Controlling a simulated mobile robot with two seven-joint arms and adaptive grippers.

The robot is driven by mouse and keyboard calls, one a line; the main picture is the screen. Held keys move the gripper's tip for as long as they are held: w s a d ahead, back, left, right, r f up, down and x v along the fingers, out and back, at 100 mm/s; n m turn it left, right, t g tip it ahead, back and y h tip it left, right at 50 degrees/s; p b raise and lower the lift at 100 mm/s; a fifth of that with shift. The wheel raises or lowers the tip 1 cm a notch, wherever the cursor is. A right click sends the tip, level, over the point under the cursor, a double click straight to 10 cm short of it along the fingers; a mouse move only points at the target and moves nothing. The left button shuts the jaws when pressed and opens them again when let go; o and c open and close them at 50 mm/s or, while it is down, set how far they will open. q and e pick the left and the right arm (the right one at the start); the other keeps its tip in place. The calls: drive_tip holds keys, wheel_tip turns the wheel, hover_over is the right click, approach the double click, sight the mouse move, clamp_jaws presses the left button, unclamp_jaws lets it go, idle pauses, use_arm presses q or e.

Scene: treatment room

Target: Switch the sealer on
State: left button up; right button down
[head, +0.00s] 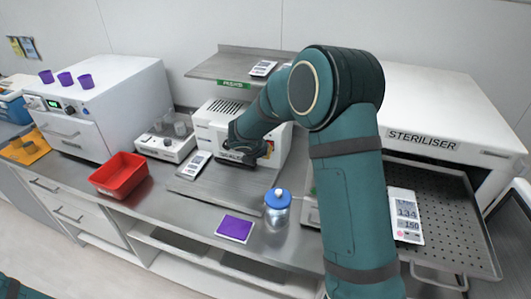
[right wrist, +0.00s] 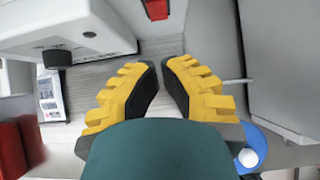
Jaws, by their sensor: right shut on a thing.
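The sealer (head: 207,122) is taken to be the white vented box at the back of the bench, under a grey shelf; my right arm hides part of its front. A red part (right wrist: 157,9) lies beyond the tips. My left gripper is out of view.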

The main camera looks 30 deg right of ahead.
drive_tip(key=v, duration=0.6)
drive_tip(key=shift+w+a+r+p, duration=0.2)
drive_tip(key=shift+w+r+p, duration=0.05)
drive_tip(key=shift+p, duration=0.05)
drive_tip(key=shift+s, duration=0.1)
